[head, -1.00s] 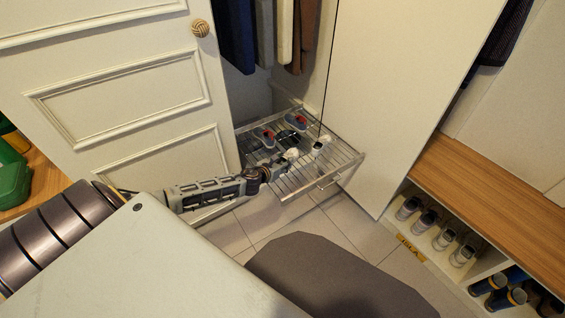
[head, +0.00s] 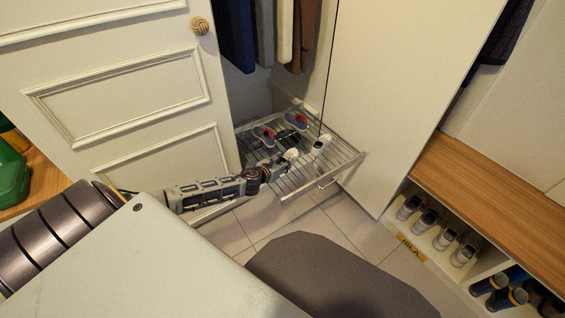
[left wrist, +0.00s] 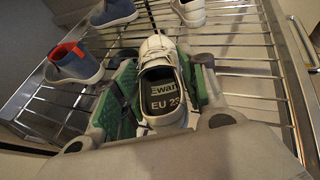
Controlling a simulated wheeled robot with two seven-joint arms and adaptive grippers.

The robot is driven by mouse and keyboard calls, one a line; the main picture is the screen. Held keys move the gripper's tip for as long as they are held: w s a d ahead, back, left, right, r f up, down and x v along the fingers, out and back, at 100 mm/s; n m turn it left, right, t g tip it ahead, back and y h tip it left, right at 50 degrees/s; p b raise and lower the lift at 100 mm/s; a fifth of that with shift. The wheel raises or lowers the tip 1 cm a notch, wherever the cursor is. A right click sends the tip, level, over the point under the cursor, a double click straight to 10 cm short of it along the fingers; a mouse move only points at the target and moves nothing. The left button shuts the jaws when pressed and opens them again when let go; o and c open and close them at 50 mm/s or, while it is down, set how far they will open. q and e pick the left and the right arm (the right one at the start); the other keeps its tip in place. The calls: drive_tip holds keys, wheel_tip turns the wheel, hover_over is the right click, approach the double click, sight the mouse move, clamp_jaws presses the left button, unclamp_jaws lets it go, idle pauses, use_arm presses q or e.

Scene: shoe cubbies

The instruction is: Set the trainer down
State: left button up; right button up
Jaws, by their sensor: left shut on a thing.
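A white trainer (left wrist: 158,68) with a dark insole is between the green-padded fingers of my left gripper (left wrist: 160,100) in the left wrist view. The gripper is shut on it, over the wire rack (left wrist: 255,60). I cannot tell whether its sole touches the wires. In the head view the left gripper (head: 278,168) reaches over the pull-out wire rack (head: 318,182), and the held trainer shows as a small white shape (head: 291,155). Another white shoe (head: 321,143) stands on the rack to its right. My right gripper is not in view.
The open white door (head: 120,90) is left of the rack, a white panel (head: 385,90) right. The rack's front right is bare.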

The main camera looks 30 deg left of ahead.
use_arm(q)
drive_tip(key=shift+f, duration=0.35)
drive_tip(key=o, duration=1.2)
drive_tip(key=shift+s, duration=0.15)
drive_tip(key=v, duration=1.1)
drive_tip(key=shift+s+r, duration=0.2)
drive_tip(key=shift+s, duration=0.05)
idle(0.6)
